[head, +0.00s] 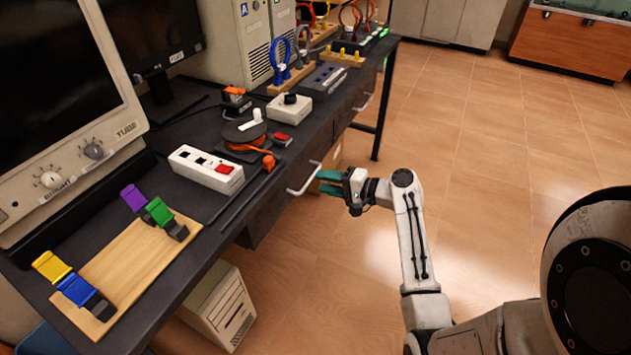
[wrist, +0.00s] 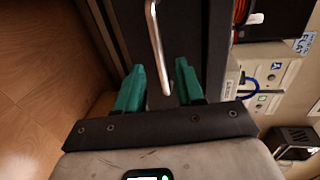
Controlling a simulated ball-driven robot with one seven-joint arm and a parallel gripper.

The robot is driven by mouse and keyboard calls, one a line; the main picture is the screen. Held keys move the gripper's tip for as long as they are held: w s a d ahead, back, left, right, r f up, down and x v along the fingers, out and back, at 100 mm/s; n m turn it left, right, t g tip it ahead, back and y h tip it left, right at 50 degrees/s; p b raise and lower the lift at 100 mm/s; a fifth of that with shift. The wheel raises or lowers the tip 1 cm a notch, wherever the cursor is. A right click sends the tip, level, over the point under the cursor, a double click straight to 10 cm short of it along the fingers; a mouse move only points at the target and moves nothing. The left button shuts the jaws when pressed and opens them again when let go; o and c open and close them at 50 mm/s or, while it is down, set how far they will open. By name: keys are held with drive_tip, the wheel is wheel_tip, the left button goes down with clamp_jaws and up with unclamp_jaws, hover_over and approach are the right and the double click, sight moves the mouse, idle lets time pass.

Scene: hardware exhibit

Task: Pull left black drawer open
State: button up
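The left black drawer (head: 265,217) is under the front edge of the dark desk, and I cannot tell whether it is fully shut. Its pale bar handle (head: 303,182) sticks out from the front. My gripper (head: 322,182) is just right of the handle, with its green fingers pointing at the drawer. In the wrist view the fingers of my gripper (wrist: 160,68) are apart. The handle (wrist: 156,45) runs up the picture, its lower end showing in the gap between the fingers, with the drawer front (wrist: 188,35) behind. Contact with the handle is not visible.
A second drawer handle (head: 364,102) is farther along the desk. The desk top (head: 180,195) holds a white power strip (head: 206,168), an orange cable reel (head: 245,130) and a wooden board (head: 125,262) with coloured clips. A beige computer case (head: 222,308) stands beneath. The floor to the right is clear.

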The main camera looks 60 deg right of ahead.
drive_tip(key=shift+x, duration=1.85)
drive_tip(key=shift+c, duration=0.3)
clamp_jaws()
